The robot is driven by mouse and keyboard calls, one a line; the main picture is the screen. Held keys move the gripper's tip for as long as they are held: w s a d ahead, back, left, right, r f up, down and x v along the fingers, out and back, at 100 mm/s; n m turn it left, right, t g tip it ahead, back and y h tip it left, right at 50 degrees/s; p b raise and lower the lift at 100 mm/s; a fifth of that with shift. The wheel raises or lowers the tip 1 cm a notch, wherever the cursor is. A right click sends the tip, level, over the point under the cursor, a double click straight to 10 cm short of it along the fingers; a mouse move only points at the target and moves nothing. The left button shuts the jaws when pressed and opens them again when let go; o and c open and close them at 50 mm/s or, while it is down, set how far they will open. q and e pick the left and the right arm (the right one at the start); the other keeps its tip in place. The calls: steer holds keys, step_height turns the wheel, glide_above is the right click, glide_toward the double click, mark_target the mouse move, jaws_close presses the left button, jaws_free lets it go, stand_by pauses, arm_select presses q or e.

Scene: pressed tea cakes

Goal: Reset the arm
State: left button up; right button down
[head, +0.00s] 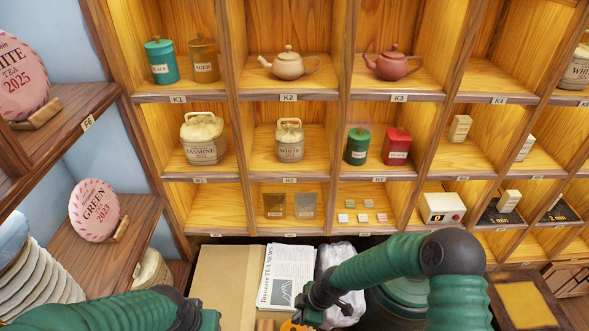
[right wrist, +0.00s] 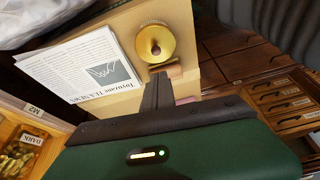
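My right arm (head: 380,264) enters the head view from the right and bends down to the bottom middle, where the right gripper (head: 306,314) is partly cut off. In the right wrist view its dark fingers (right wrist: 158,88) are together, with nothing visible between them. They point toward a round gold tea cake (right wrist: 157,44), which leans on a small wooden stand beyond the tips. I cannot tell whether the tips touch the stand. My left arm (head: 110,310) lies along the bottom left of the head view; its gripper is out of frame.
A newspaper (head: 287,275) lies on a tan surface (head: 226,278) below the shelves. A shelf wall (head: 290,100) behind holds teapots, tins and packets. Pink tea cakes (head: 95,210) stand on left shelves. Dark wooden drawers (right wrist: 265,85) show in the wrist view.

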steer(key=s+d+r+m+t+h, duration=0.1)
steer(key=s+d+r+m+h, duration=0.1)
steer(key=s+d+r+m, duration=0.3)
steer(key=s+d+r+m+t+h, duration=0.1)
steer(key=s+d+r+m, duration=0.4)
steer(key=d+r+m, duration=0.6)
step_height(320, 180, up, 3)
steer(key=shift+s+d+r+m+h, duration=0.1)
steer(key=shift+s+d+m+h, duration=0.3)
steer(key=shift+d+h, duration=0.55)
steer(key=shift+d+y, duration=0.2)
steer(key=shift+y, duration=0.05)
